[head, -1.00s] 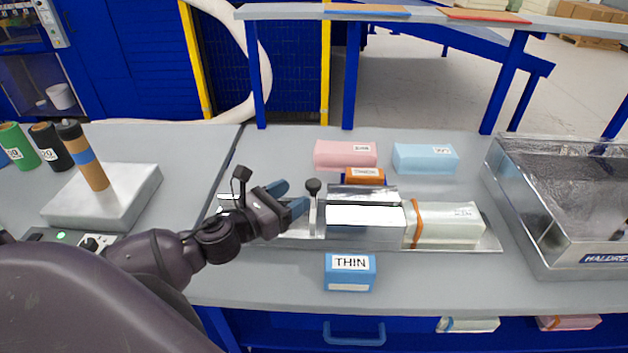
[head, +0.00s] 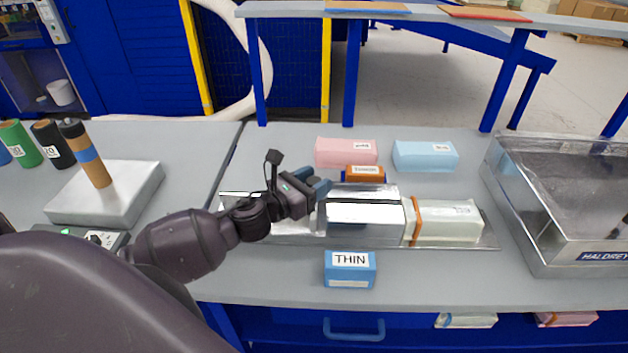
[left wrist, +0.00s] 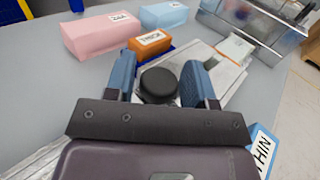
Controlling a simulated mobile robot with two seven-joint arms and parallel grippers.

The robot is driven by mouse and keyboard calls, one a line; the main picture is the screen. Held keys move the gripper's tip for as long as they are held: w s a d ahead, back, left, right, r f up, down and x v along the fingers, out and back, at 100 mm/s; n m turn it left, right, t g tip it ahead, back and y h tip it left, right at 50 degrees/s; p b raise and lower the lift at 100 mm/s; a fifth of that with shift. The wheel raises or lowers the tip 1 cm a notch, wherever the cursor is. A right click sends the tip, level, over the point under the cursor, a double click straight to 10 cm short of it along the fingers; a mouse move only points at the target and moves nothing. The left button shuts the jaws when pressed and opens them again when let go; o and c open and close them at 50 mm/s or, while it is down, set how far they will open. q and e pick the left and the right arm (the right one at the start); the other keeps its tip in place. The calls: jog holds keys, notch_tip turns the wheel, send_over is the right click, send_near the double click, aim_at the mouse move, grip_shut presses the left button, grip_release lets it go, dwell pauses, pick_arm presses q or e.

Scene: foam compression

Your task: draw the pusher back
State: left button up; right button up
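The pusher's black round knob (left wrist: 158,86) stands between my left gripper's two blue fingers in the left wrist view. My left gripper (head: 316,182) is open around the knob, with a finger on each side; whether either finger touches it I cannot tell. In the head view the gripper hides the knob and most of the pusher's post. The pusher is at the left end of a shiny metal sleeve (head: 362,216) on a metal tray (head: 285,239). A pale foam block with an orange band (head: 447,222) sticks out of the sleeve's right end. My right gripper is not in view.
A blue block marked THIN (head: 349,270) lies in front of the tray. An orange block (head: 363,173), a pink block (head: 346,152) and a light blue block (head: 425,156) lie behind it. A metal bin (head: 560,210) stands right. A grey slab (head: 105,192) is left.

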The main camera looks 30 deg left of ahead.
pick_arm(q)
grip_shut()
jog(key=s+a+b, duration=0.3)
jog(key=s+a, duration=0.3)
jog(key=a, duration=0.4)
jog(key=s+a+b, duration=0.3)
jog(key=s+a, duration=0.3)
jog(key=a, duration=0.4)
jog(key=shift+s+a, duration=0.2)
jog(key=shift+a, duration=0.05)
jog(key=shift+r, duration=0.1)
jog(key=shift+o, duration=0.4)
grip_release()
jog(key=shift+o, duration=0.9)
jog(key=shift+s+a, duration=0.1)
jog(key=shift+a, duration=0.05)
